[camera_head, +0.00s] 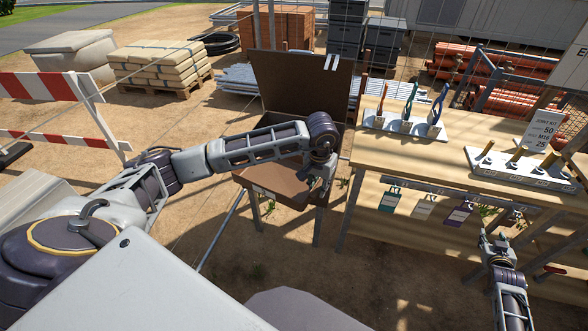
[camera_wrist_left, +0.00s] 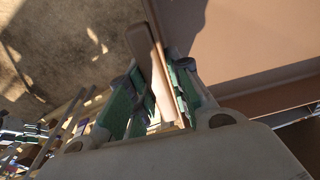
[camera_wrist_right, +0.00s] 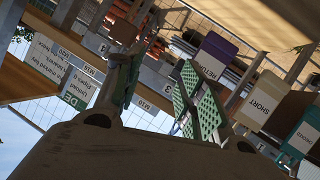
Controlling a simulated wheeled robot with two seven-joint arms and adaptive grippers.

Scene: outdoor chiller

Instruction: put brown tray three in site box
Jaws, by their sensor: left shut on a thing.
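A shallow brown tray (camera_head: 275,178) lies at the front of the open site box (camera_head: 300,82). My left gripper (camera_head: 320,192) is shut on the tray's right-hand edge. In the left wrist view, a brown rim (camera_wrist_left: 150,65) passes between the fingers of the left gripper (camera_wrist_left: 155,100), with a broad brown surface beside it. The arm hides part of the box's inside, and I cannot tell whether the tray rests on the box or hangs clear. My right gripper (camera_head: 495,240) is open and empty in front of the wooden bench; its fingers (camera_wrist_right: 160,95) stand apart in the right wrist view.
The wooden bench (camera_head: 390,165) on the right carries a rack of coloured-handled tools (camera_head: 405,124) and a grey block with brass pins (camera_head: 520,168). Tags, including a purple one (camera_head: 460,212), hang along its front. A striped barrier (camera_head: 50,110) stands at left. Sandy ground is open in front.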

